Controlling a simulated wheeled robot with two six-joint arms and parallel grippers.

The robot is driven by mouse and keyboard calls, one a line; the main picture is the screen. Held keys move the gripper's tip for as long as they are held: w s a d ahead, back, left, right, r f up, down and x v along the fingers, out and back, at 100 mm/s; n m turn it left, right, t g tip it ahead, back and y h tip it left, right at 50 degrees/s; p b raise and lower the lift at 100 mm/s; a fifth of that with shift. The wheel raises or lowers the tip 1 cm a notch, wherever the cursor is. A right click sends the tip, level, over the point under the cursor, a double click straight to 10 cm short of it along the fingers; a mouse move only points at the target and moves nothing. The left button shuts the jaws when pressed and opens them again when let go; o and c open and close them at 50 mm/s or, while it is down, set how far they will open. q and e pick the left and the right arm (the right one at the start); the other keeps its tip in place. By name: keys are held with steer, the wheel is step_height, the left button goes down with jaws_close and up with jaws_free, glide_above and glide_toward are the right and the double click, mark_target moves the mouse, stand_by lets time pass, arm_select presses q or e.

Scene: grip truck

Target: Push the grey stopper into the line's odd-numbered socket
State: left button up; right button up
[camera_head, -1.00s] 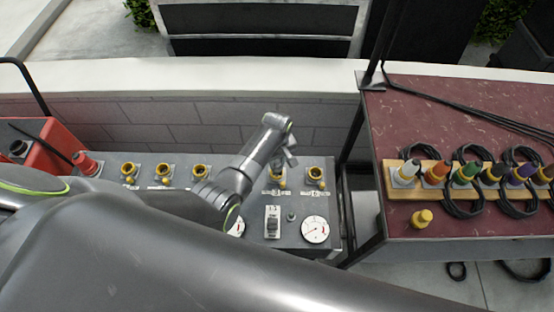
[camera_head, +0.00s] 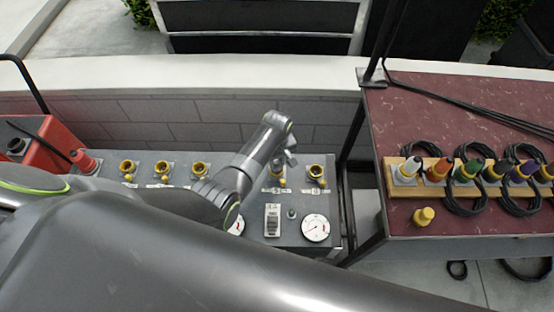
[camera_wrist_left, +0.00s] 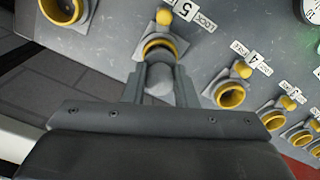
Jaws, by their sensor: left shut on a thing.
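The grey stopper (camera_wrist_left: 159,80) is between the two fingers of my left gripper (camera_wrist_left: 160,90), which is shut on it. In the left wrist view the stopper's far end overlaps the yellow-rimmed socket labelled 5 (camera_wrist_left: 158,44); I cannot tell how deep it sits. In the head view my left gripper (camera_head: 285,157) is over the panel's back edge by socket 5 (camera_head: 277,171), and the stopper is not clearly visible there. Socket 4 (camera_wrist_left: 230,96), labelled FREE, and socket 3 (camera_wrist_left: 273,120) are beside it in the wrist view. My right gripper is not in view.
The grey panel (camera_head: 255,235) carries gauges and a switch (camera_head: 272,220). Socket 6 (camera_head: 316,172) is open at its right. A red plug (camera_head: 84,160) stands at the left end. On the right, a table (camera_head: 450,115) holds a wooden rack of coloured plugs and a loose yellow plug (camera_head: 423,217).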

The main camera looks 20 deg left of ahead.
mark_target(277, 161)
arm_select(q)
steer(key=shift+f+b, duration=0.55)
steer(key=shift+f, duration=0.3)
steer(key=o, duration=1.1)
steer(key=shift+c, duration=0.2)
steer(key=shift+o, duration=0.4)
steer(key=shift+o, duration=1.2)
steer(key=shift+r+p, duration=2.5)
steer(key=shift+p, duration=0.2)
